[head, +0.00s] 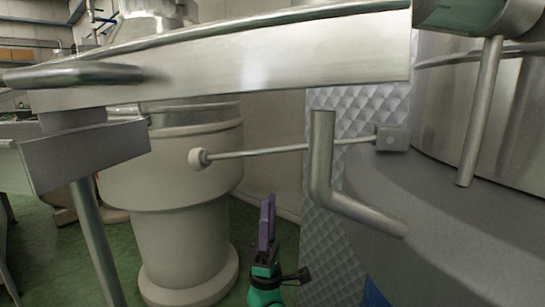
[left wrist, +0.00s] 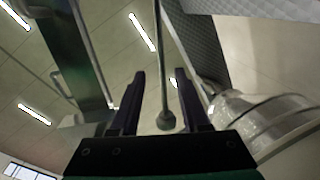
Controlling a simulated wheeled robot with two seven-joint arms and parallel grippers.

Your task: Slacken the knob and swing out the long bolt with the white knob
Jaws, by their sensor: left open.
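The long bolt (head: 262,153) is a thin rod lying nearly level in the head view, with a white knob (head: 198,159) on its left end. Its right end meets a small grey block (head: 393,139); a bent pipe passes in front of part of the rod. My left gripper (head: 267,207), green with dark purple fingers, points up below the rod, apart from it and right of the knob. In the left wrist view the open fingers (left wrist: 159,72) frame the rod (left wrist: 161,45), and the knob (left wrist: 166,121) shows between them. My right gripper is not in view.
A bent steel pipe (head: 322,155) stands just right of my left gripper. A broad metal rim (head: 250,65) hangs above the rod. A pale round vessel (head: 180,235) stands behind the knob, and a grey rounded housing (head: 450,235) fills the right. Green floor shows below.

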